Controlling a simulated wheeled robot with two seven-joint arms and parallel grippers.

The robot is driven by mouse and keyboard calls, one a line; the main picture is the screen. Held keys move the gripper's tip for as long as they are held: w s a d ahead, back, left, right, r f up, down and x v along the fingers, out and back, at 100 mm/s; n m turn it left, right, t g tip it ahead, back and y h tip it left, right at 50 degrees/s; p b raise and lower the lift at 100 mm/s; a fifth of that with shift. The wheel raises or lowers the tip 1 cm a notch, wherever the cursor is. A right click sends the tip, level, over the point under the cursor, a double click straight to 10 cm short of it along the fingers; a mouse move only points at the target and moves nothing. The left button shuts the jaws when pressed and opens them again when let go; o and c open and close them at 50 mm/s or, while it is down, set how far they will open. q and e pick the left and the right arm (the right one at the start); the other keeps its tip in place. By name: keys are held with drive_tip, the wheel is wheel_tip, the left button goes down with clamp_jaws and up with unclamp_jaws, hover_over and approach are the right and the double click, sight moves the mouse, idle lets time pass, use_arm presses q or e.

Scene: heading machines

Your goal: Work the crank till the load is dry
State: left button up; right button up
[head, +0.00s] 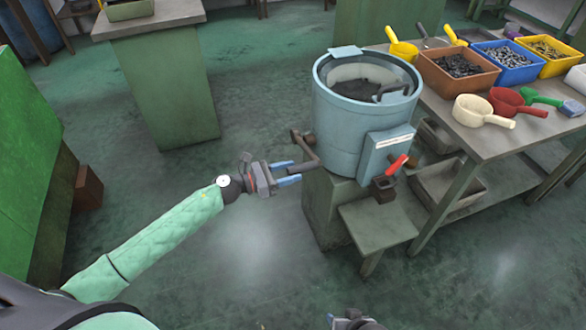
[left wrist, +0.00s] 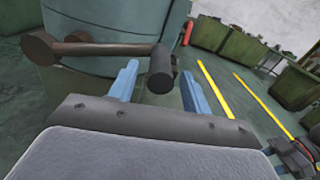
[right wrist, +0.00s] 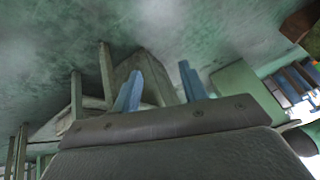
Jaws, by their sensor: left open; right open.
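A light-blue round drum (head: 345,130) stands on a green pedestal, with a dark load (head: 358,88) inside its open top. A brown crank (head: 304,146) sticks out at the drum's left side; its dark grip (left wrist: 160,72) shows in the left wrist view. My left gripper (head: 296,172) is open, its blue fingers pointing at the crank grip. In the left wrist view the grip appears between the fingertips; contact cannot be told. My right gripper (head: 352,320) is open and empty at the bottom edge, low and away from the drum. Whether the load is wet cannot be seen.
A red-handled lever (head: 397,164) sits on the drum's front right above a small green stand (head: 375,228). A workbench (head: 470,140) at right holds bins of small parts and several scoops. A green cabinet (head: 175,90) stands behind left. The floor in front is clear.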

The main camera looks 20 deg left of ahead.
use_arm(q)
drive_tip(key=shift+x, duration=0.75)
use_arm(e)
drive_tip(key=shift+s+r, duration=0.1)
drive_tip(key=shift+r, duration=0.7)
use_arm(q)
drive_tip(key=shift+c, duration=0.2)
clamp_jaws()
drive_tip(key=shift+r, duration=0.15)
use_arm(e)
drive_tip(key=shift+s+r, duration=0.1)
